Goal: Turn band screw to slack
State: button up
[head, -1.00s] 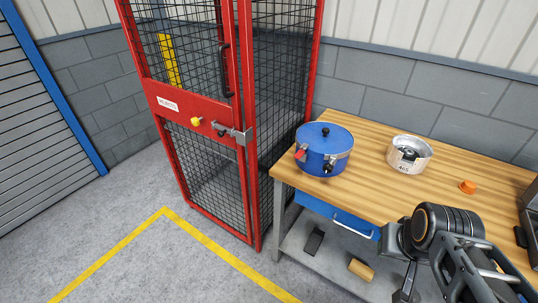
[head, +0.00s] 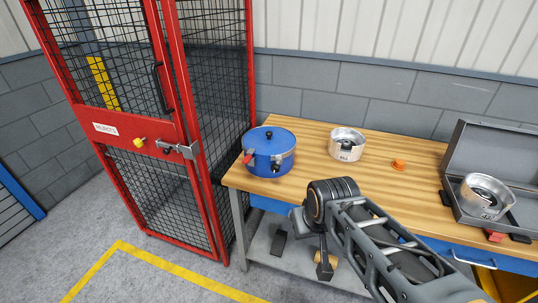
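A blue round pot-like container (head: 270,140) with a black lid knob stands at the left end of the wooden bench (head: 310,188). A clamp band with a dark screw or knob (head: 276,168) shows low on its front right. A red tab (head: 247,157) sticks out at its front left. How far the screw is turned is too small to tell. My gripper (head: 325,270) hangs downward in front of the bench, apart from the container and to its lower right. It seems empty, but its finger gap is not clear.
A silver labelled can (head: 346,145) and an orange cap (head: 398,165) stand on the bench. A red mesh cage (head: 165,130) stands left of the bench. A dark block (head: 279,243) lies on the lower shelf.

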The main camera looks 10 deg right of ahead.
aim_at(275, 167)
jog(key=u, duration=0.5)
jog(key=k, duration=0.55)
jog(key=u, duration=0.95)
jog(key=i, duration=0.9)
jog(key=z, duration=0.5)
